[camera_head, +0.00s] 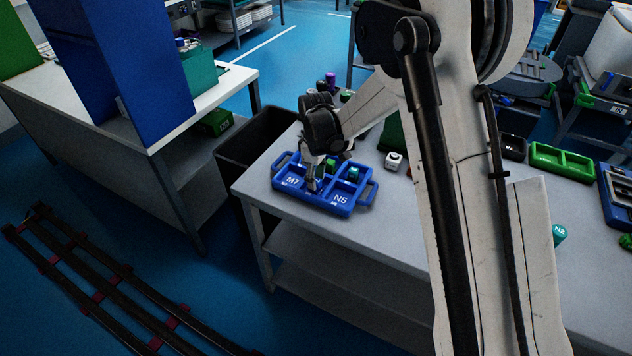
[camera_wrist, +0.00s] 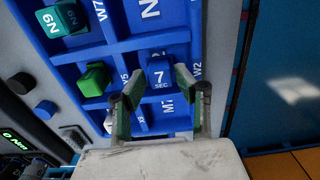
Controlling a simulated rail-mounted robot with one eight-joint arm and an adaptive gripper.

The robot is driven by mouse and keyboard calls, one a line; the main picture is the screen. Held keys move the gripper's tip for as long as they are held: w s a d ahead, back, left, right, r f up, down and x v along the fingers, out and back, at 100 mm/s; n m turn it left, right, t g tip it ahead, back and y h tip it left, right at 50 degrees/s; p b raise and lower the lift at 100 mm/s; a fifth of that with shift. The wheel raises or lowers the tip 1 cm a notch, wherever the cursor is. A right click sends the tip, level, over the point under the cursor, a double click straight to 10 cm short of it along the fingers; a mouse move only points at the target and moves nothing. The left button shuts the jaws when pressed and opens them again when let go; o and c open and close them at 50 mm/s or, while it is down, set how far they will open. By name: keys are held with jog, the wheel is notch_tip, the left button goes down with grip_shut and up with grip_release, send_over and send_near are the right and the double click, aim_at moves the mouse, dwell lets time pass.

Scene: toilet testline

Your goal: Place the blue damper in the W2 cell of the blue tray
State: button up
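The blue damper (camera_wrist: 161,75), a small cube marked "7 SEC", shows in the wrist view in a cell of the blue tray (camera_wrist: 125,47). A "W2" label is printed beside it, to its right. My gripper (camera_wrist: 160,92) is open, with its two green-padded fingers on either side of the damper and a visible gap at the left. I cannot tell whether the right finger touches it. In the head view my gripper (camera_head: 312,186) points down into the left part of the blue tray (camera_head: 335,207); the damper there is hidden or too small to make out.
A white device (camera_head: 394,161) stands right of the tray. A black bin (camera_head: 245,150) is beside the table's left end. A green tray (camera_head: 562,162) lies farther right.

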notch_tip(320, 180, up, 10)
jog(key=s+d+r+m+t, duration=0.25)
jog(key=s+d+r, duration=0.35)
jog(key=r, duration=0.4)
jog(key=s+d+r+m+t, duration=0.1)
jog(key=s+d+r+m, duration=0.4)
jog(key=s, duration=0.4)
jog(key=s+d+m+t, duration=0.2)
jog(key=s+d, duration=0.2)
jog(key=s, duration=0.4)
jog(key=s+d+m+t, duration=0.1)
jog(key=s+d+m, duration=0.2)
jog(key=s, duration=0.5)
jog(key=shift+s+d+r+t, duration=0.15)
jog(key=shift+s+d+t, duration=0.25)
jog(key=shift+d, duration=0.45)
